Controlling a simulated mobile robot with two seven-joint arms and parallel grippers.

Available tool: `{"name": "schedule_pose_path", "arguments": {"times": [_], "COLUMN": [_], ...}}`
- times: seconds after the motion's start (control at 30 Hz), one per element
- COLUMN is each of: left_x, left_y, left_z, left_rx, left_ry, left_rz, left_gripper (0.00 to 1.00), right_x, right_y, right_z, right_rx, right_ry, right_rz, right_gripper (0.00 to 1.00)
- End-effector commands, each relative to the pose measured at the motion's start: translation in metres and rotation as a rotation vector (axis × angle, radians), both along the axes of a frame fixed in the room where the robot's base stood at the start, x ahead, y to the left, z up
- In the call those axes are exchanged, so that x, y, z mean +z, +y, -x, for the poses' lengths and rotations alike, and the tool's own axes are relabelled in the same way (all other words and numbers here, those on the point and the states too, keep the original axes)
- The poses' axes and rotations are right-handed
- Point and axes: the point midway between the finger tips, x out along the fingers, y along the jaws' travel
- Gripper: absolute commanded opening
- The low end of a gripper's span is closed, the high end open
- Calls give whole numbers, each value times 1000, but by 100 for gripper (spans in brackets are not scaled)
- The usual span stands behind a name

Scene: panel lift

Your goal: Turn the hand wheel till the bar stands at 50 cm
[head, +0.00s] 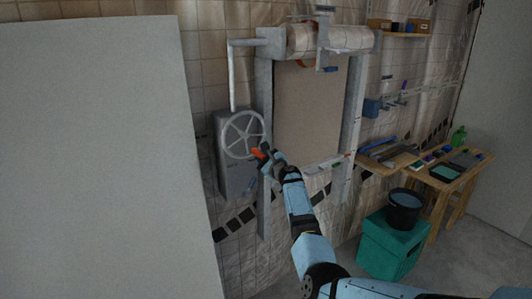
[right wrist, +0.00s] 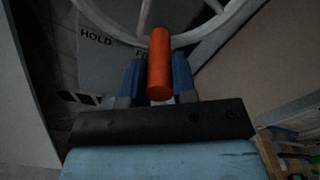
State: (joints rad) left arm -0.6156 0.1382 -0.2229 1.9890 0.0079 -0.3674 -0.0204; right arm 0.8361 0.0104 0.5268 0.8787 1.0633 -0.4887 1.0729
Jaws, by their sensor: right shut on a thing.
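The hand wheel (head: 243,134) is a pale spoked wheel on the front of a grey box (head: 237,180). Its orange handle (head: 257,153) stands at the lower right of the rim. My right gripper (head: 265,158) is shut on this handle. In the right wrist view the orange handle (right wrist: 159,62) lies between the two blue fingers, with the wheel rim (right wrist: 205,30) behind it. A light bar (head: 325,164) runs across the frame below the brown panel (head: 308,110); its height on a scale cannot be read. My left gripper is not in view.
The box face carries the word HOLD (right wrist: 96,37); another label is partly hidden. A large white panel (head: 95,150) fills the left. A teal box (head: 390,245) with a black bucket (head: 404,210) and a wooden table (head: 455,175) stand at right.

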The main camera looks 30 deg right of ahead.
Motion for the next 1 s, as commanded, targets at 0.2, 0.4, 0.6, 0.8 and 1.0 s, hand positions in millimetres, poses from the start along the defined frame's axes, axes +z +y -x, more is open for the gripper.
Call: {"name": "schedule_pose_path", "arguments": {"times": [0.2, 0.4, 0.6, 0.8, 1.0], "left_x": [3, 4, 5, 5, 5], "left_y": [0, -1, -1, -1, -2], "left_z": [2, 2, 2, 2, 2], "left_rx": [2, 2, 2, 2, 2], "left_ry": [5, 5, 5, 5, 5], "left_rz": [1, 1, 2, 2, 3], "left_gripper": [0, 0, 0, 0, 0], "right_x": [-3, -4, -5, -4, -4], "right_y": [6, 8, 8, 8, 8], "right_z": [1, 1, 1, 1, 1], "right_rx": [0, 0, 0, 0, 0], "right_ry": [8, 9, 10, 9, 8], "right_rz": [-76, -101, -104, -102, -102], "right_gripper": [0, 0, 0, 32, 51]}}
